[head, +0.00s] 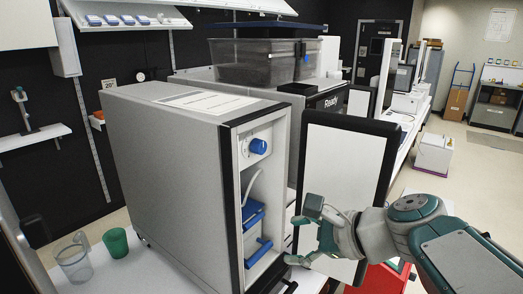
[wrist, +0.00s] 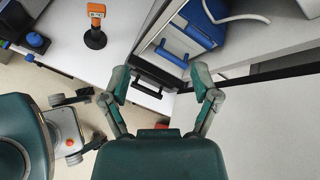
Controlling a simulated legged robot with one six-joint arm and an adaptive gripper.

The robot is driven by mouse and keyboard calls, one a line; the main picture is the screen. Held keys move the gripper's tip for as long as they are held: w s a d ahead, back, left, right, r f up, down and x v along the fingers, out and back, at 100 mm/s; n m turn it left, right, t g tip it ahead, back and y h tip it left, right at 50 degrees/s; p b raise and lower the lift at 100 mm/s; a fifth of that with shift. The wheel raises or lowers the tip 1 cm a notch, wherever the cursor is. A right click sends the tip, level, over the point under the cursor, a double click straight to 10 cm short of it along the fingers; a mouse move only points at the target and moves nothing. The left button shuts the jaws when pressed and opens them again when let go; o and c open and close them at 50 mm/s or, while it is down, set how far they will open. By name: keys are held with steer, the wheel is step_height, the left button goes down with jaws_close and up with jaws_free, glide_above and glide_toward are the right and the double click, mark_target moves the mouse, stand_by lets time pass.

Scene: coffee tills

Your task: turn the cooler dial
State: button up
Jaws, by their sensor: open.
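The cooler (head: 180,150) is a tall grey box on a white counter, with its front door (head: 340,185) swung open to the right. The blue dial (head: 258,146) sits on a white panel in the upper part of the open front. My gripper (head: 300,236) is in front of the open cooler, lower than the dial and to its right, apart from it. In the wrist view my gripper (wrist: 163,82) has its two fingers spread wide with nothing between them. The dial does not show in the wrist view.
Inside the cooler are blue parts (head: 252,213) and a pale tube. The door stands close behind my gripper. A clear jug (head: 74,262) and a green cup (head: 116,242) stand left of the cooler. An orange-topped device (wrist: 96,12) stands on the counter.

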mark_target(263, 149)
steer(key=w+d+r+m+t+y, duration=0.3)
steer(key=w+r+m+t+y, duration=0.1)
steer(key=w+r+m, duration=0.6)
steer(key=shift+m, duration=0.3)
steer(key=x, duration=0.6)
steer(key=s+x, duration=0.1)
steer(key=x, duration=0.3)
steer(key=shift+w+a+r, duration=0.1)
steer(key=shift+a+r, duration=0.05)
steer(key=shift+a, duration=0.3)
jaws_close()
